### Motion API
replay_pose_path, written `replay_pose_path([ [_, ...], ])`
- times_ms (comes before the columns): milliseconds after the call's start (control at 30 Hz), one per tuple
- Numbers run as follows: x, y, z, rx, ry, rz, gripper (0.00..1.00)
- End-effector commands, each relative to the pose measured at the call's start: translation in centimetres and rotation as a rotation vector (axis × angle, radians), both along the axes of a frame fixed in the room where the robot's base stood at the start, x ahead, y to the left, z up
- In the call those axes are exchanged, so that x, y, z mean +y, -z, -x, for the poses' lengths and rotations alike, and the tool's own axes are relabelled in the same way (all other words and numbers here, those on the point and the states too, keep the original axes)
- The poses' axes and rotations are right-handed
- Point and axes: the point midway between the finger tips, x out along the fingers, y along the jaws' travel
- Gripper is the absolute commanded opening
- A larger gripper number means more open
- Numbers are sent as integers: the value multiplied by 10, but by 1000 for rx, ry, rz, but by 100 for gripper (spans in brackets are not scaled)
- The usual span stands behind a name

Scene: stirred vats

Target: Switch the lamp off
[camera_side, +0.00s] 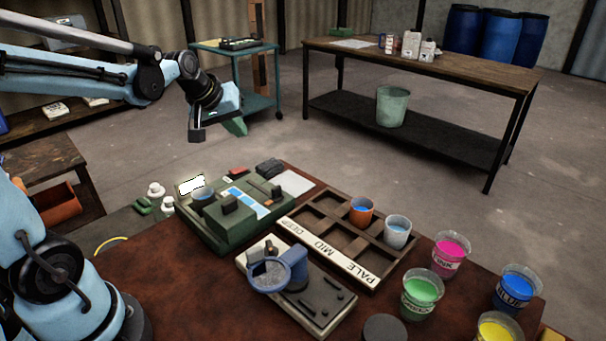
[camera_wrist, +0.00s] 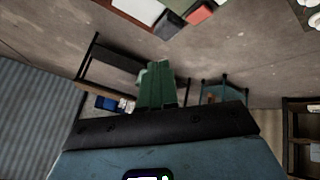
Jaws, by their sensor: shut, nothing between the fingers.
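A small panel glowing bright white (camera_side: 191,185), apparently the lit lamp, stands at the back left of a green machine (camera_side: 225,235) on the table in the side view. A blue cup sits just in front of the panel. Dark blocks and a blue-and-white strip lie on top of the machine; I cannot tell which part is the lamp's switch. My gripper (camera_side: 236,127) is high above and behind the machine, apart from everything. Its green fingers (camera_wrist: 162,88) are shut and empty in the wrist view.
A wooden rack (camera_side: 330,251) labelled DEEP, MID, PALE holds an orange cup and a pale cup. A blue ring-shaped holder (camera_side: 276,272) stands on a plate in front. Several open paint cups, including a pink one (camera_side: 450,252), stand at the right. The air around my gripper is clear.

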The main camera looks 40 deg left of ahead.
Motion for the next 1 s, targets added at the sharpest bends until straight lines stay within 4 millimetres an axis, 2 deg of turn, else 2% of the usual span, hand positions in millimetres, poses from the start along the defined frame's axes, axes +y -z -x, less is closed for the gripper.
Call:
replay_pose_path([
  [33,13,2,-6,-5,-42,18,0],
  [100,26,4,-11,-11,-87,42,0],
  [300,47,8,-18,-22,-158,76,0],
  [767,49,10,-19,-23,-165,81,0],
  [1000,50,29,-16,-23,-166,80,0],
])
